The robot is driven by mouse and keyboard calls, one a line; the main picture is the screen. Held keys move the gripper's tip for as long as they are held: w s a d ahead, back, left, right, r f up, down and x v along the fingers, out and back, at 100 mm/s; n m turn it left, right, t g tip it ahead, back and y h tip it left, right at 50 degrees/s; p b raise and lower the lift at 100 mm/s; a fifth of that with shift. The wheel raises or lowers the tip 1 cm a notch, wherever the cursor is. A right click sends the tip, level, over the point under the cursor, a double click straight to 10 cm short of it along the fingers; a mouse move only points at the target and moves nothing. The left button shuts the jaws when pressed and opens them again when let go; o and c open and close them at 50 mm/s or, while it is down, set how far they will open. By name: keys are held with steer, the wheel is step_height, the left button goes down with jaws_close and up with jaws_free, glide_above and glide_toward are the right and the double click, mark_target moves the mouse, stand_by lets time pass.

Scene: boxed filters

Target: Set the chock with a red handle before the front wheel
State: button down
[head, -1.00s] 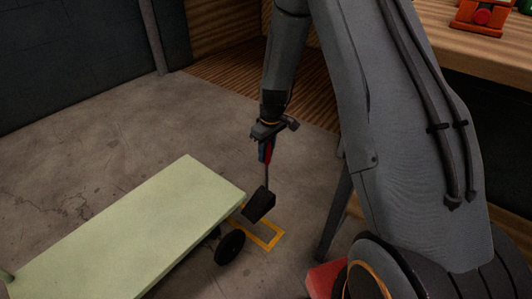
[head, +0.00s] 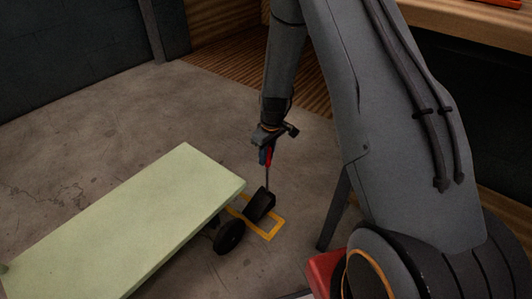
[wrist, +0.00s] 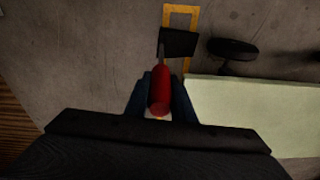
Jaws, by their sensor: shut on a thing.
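My gripper (head: 267,155) is shut on the red handle (wrist: 160,88) of a black chock (head: 260,204), which hangs below it on a thin rod. In the head view the chock is over or on the yellow floor outline (head: 274,232); I cannot tell whether it touches the floor. The black front wheel (head: 229,236) of the pale green cart (head: 120,225) is just left of and below the chock. In the wrist view the chock (wrist: 178,43) overlaps the yellow outline (wrist: 181,9), with a gap to the wheel (wrist: 233,49) at its right.
A wooden bench (head: 470,50) stands at the right, with a dark leg (head: 335,210) near the yellow outline. A red object (head: 326,268) lies at the bottom beside my base. The concrete floor (head: 110,130) behind the cart is clear.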

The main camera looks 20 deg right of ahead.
steer(key=shift+f+b, duration=1.15)
steer(key=shift+f, duration=1.35)
steer(key=shift+s+a+r+p, duration=0.2)
steer(key=shift+s+a+p, duration=0.2)
steer(key=shift+a, duration=0.2)
steer(key=shift+s+a+f+p, duration=0.1)
steer(key=shift+s+a+p, duration=0.05)
steer(key=shift+s+a, duration=0.45)
steer(key=shift+s+a+p, duration=0.15)
steer(key=shift+s+a, duration=0.25)
steer(key=shift+a, duration=0.4)
steer(key=shift+s+a+f+p, duration=0.1)
steer(key=shift+s+a+p, duration=0.05)
steer(key=shift+s+a, duration=0.45)
steer(key=shift+w+a, duration=0.1)
steer(key=c, duration=1.4)
jaws_free()
steer(key=shift+c, duration=0.2)
step_height(320, 180, up, 8)
steer(key=p, duration=0.2)
steer(key=shift+s+d+p, duration=0.25)
steer(key=shift+s+p, duration=0.1)
steer(key=shift+s, duration=0.1)
